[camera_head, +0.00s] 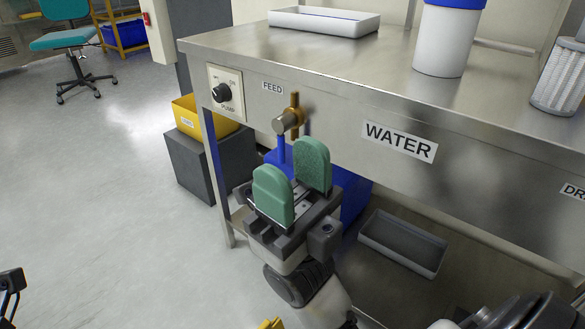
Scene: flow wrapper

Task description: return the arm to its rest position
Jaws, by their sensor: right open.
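My right gripper (292,177), with two green pads, is open with a clear gap between its pads and nothing held. It stands in front of the metal bench, just below and in front of the feed valve (288,121). The valve has a brass body and an upright handle, and the gripper appears apart from it. My right arm runs down from the gripper to the bottom edge of the view.
The steel bench (330,62) carries a white tray (323,23), a white container with a blue lid (446,38) and a filter cartridge (560,78). A pump switch (222,92) is on its front. A grey tray (403,243) lies below.

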